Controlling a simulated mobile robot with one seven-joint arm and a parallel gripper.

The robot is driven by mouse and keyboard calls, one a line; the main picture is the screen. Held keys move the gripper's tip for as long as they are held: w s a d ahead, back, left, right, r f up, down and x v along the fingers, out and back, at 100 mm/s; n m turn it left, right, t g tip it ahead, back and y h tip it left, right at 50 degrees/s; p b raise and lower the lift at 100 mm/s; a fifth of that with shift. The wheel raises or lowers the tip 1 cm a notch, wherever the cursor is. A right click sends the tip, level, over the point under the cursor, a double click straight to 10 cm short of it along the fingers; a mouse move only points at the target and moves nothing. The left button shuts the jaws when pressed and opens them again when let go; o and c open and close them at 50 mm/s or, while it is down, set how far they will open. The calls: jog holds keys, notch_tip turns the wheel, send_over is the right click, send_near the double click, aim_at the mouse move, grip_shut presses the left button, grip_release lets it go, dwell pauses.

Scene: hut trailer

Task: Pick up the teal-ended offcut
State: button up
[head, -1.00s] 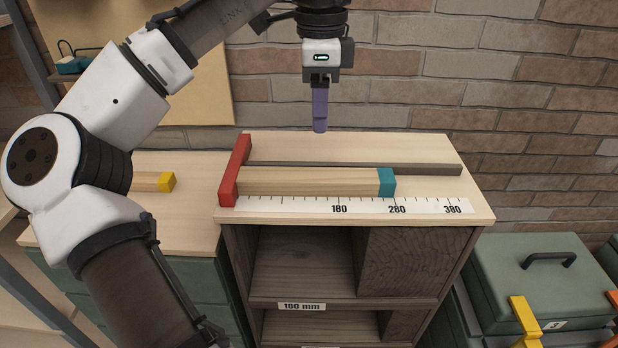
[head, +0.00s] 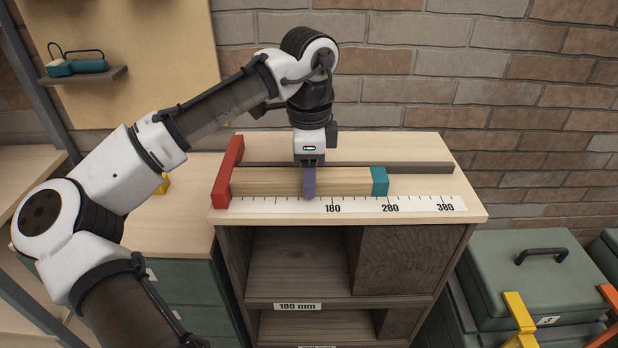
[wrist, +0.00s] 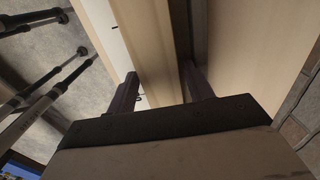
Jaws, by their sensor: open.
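The teal-ended offcut is a long pale wooden bar (head: 270,183) with a teal right end (head: 379,181). It lies along the top of the cabinet, its left end against a red stop block (head: 227,172). My gripper (head: 309,184) is lowered over the bar's middle, left of the teal end. In the wrist view my gripper (wrist: 158,92) is open, with one purple finger on each side of the bar (wrist: 150,48). The teal end does not show there. Whether the fingers touch the bar cannot be told.
A dark grey strip (head: 415,167) runs behind the bar. A white scale (head: 425,204) lies along the front. A yellow-ended piece (head: 163,184) is partly hidden behind my arm. A brick wall (head: 480,60) stands behind, and green cases (head: 500,280) are at right.

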jog(key=shift+f, duration=0.35)
jog(key=c, duration=0.9)
jog(key=shift+c, duration=0.2)
jog(key=shift+r, duration=0.15)
